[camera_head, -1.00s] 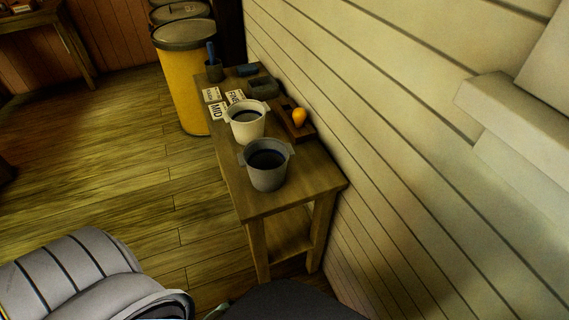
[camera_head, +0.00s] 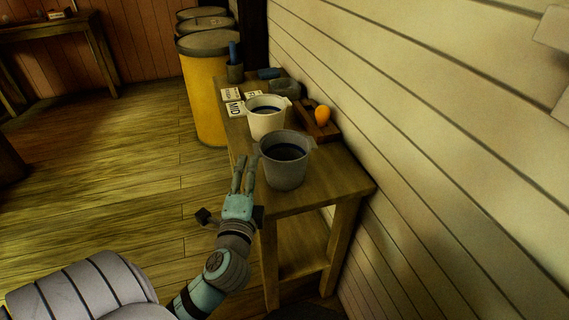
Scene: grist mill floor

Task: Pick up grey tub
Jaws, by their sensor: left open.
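The grey tub (camera_head: 284,172) stands upright near the front end of a narrow wooden table (camera_head: 325,188). It has side tabs at its rim and a dark inside. My left gripper (camera_head: 244,172) is just left of the tub, over the table's left edge, with its fingers pointing away from me. The gripper is open and holds nothing. Its fingers look close to the tub's left side; I cannot tell whether they touch it. My right gripper is not in view.
A cream tub (camera_head: 266,124) stands just behind the grey one. A plank wall (camera_head: 400,110) borders the table's right side. Yellow bins (camera_head: 207,100) stand beyond; floor at left is clear.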

